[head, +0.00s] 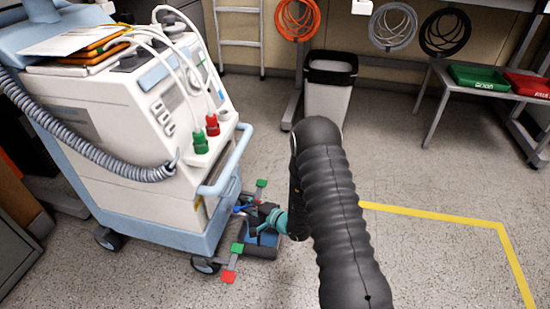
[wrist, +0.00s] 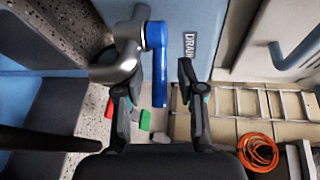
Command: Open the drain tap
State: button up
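The drain tap (wrist: 125,52) is a grey metal body beside a "DRAIN" label (wrist: 189,48) on a blue panel in the wrist view. Its blue lever (wrist: 158,62) runs down the picture from the tap body. My gripper (wrist: 153,86) is open, with the lever between its two fingers. The right finger is a little apart from the lever; the left fingertip is close under the metal body, and I cannot tell whether it touches. In the head view my gripper (head: 262,212) is low by the machine's base, where the tap is mostly hidden.
The white and blue machine (head: 120,110) stands on castors, with a corrugated hose on its side. Red and green pedals (head: 229,276) stick out near my gripper. A bin (head: 330,95) and a bench (head: 436,105) stand behind.

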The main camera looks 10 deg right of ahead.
jog(key=n+g+y, duration=0.1)
jog(key=w+n+g+y+p, duration=0.1)
jog(key=n+g, duration=0.1)
jog(key=n+g+y, duration=0.1)
jog(key=g, duration=0.1)
jog(key=shift+w+a+r+p, duration=0.1)
jog(key=shift+w+a+p, duration=0.2)
jog(key=n+g, duration=0.1)
jog(key=g, duration=0.1)
jog(key=a+n+g, duration=0.1)
jog(key=n+g, duration=0.1)
jog(key=w+n+g+y, duration=0.1)
jog(key=n+g, duration=0.1)
jog(key=g, duration=0.1)
jog(key=shift+a, duration=0.35)
jog(key=d+r, duration=0.3)
jog(key=d, duration=1.1)
jog(key=s+r+h+p, duration=0.2)
jog(key=s+r+h, duration=0.1)
jog(key=r, duration=0.9)
jog(key=s+a+r+n+g+h+p, duration=0.1)
jog(key=s+r+h, duration=0.2)
jog(key=r, duration=1)
jog(key=shift+s+r+h+p, duration=0.3)
jog(key=shift+s+p, duration=0.1)
jog(key=shift+s, duration=1.05)
jog(key=shift+a, duration=0.1)
